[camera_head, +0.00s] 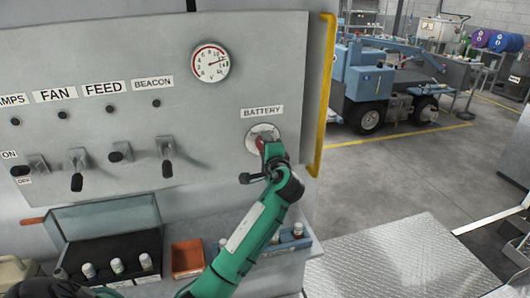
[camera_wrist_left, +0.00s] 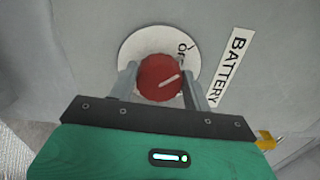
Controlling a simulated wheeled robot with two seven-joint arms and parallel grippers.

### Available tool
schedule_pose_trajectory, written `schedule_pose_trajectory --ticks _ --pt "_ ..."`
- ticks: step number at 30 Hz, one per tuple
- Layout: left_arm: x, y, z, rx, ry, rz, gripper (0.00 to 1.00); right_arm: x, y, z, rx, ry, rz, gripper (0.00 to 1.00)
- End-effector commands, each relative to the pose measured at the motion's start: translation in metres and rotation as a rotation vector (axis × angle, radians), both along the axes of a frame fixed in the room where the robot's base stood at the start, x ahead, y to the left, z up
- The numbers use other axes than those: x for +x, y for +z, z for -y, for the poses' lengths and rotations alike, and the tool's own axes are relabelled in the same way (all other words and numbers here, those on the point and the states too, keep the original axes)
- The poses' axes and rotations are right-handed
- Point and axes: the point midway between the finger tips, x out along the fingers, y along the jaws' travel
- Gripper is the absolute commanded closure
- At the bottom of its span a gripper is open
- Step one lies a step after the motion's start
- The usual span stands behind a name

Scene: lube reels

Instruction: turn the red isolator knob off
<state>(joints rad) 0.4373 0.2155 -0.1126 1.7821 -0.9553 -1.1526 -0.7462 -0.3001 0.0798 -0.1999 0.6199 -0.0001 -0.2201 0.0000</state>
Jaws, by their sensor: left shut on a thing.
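The red isolator knob (camera_wrist_left: 159,80) sits on a round white plate (camera_wrist_left: 143,45) on the grey panel, beside the BATTERY label (camera_wrist_left: 230,62). A white line on the knob runs at a slant, and part of a word, seemingly "ON", shows on the plate near it. My left gripper (camera_wrist_left: 160,88) has one finger on each side of the knob and is shut on it. In the head view the knob (camera_head: 260,143) shows only partly, behind my green left gripper (camera_head: 268,150). My right gripper cannot be made out.
Toggle switches (camera_head: 77,168) line the panel's left. A gauge (camera_head: 210,62) is above, and a yellow rail (camera_head: 325,95) edges the panel's right. Below, a shelf holds a dark box of bottles (camera_head: 110,255), an orange tray (camera_head: 187,259) and a blue rack (camera_head: 290,240).

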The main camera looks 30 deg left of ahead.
Motion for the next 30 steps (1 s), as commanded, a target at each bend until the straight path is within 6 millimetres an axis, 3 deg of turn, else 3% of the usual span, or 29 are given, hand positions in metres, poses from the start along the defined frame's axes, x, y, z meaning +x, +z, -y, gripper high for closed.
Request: schedule_pose_trajectory --ticks 22,23,25,30 --pt "0.0001 -0.0019 0.0003 -0.055 0.0 0.06 0.73 0.0002 -0.0084 0.0003 0.0 0.0 0.0 0.64" --pt "0.0001 -0.0019 0.0003 -0.055 0.0 0.06 0.45 0.0003 -0.0084 0.0003 0.0 0.0 0.0 0.64" --pt "0.0001 -0.0018 0.0003 -0.055 0.0 0.06 0.31 0.0003 -0.0084 0.0003 0.0 0.0 0.0 0.64" --pt "0.0001 -0.0012 0.0002 -0.053 0.0 0.06 0.29 0.0003 -0.0084 0.0003 0.0 0.0 0.0 0.64"
